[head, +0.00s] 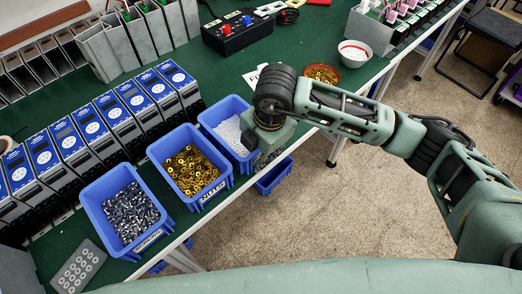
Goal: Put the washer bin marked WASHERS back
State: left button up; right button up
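Three blue bins stand in a row along the table's front edge. The left bin (90,205) holds dark metal screw-like parts, and the middle bin (158,152) holds brass ring-shaped parts. The right bin (207,115) holds pale, whitish parts. The bins' front labels are too small to read surely, so I cannot tell which is marked WASHERS. My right gripper (266,150) points down at the right bin's front right side and covers part of it. Its fingers are hidden, as is any contact with the bin. My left gripper is out of view.
Several blue-topped devices (110,118) stand behind the bins. A grey plate with holes (78,266) lies at the front left. A red dish (337,75) of brass parts and a white bowl (355,50) are farther right. Another blue container (274,177) shows below the table edge.

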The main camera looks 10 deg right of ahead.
jog(key=shift+r, duration=0.65)
notch_tip(320, 180, up, 11)
jog(key=s+d+b, duration=0.1)
jog(key=shift+s, duration=0.3)
jog(key=shift+f, duration=0.1)
